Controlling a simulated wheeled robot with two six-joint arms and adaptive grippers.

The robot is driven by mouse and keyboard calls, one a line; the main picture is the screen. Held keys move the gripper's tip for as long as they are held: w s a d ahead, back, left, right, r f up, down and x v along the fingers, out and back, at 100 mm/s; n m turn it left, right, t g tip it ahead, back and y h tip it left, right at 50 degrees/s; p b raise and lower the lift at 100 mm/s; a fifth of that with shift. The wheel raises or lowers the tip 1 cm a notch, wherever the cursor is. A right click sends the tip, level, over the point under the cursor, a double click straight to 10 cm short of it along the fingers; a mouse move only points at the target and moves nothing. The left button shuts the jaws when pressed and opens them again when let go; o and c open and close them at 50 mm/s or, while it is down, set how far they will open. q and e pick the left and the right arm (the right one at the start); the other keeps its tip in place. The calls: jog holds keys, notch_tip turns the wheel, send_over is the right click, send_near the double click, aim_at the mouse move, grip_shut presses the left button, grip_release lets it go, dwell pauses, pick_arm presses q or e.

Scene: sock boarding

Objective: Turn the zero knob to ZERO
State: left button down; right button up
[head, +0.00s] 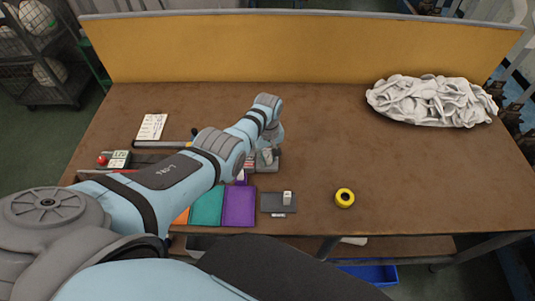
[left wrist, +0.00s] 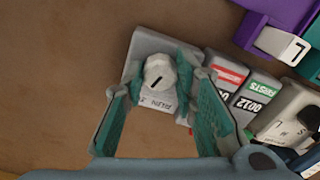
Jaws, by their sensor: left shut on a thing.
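The zero knob (left wrist: 157,74) is a pale, ridged round knob with a short dark slanted mark on its face. It sits on a grey box (left wrist: 150,43) with a small white label (left wrist: 157,103) whose print appears upside down and is hard to read. My left gripper (left wrist: 162,68) has its green-padded fingers on both sides of the knob, shut on it. In the head view the left gripper (head: 268,156) is over the grey box near the table's middle, and the arm partly hides it. The right gripper is not in view.
Red and green labelled blocks (left wrist: 256,92) and a grey device (left wrist: 284,112) stand close beside the box. A purple folder (head: 239,206), a dark pad (head: 270,206) and a yellow tape roll (head: 345,198) lie nearer. A white cloth heap (head: 430,100) lies at the back right; the right side is mostly clear.

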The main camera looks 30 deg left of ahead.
aim_at(268, 158)
pick_arm(q)
jog(key=m, duration=0.5)
jog(key=shift+s+f, duration=0.1)
jog(key=shift+s, duration=0.1)
jog(key=shift+m, duration=0.3)
jog(key=c, duration=1.3)
grip_release()
jog(key=shift+w, duration=0.1)
jog(key=shift+r, duration=0.3)
notch_tip(268, 158, up, 12)
jog(key=shift+f, duration=0.25)
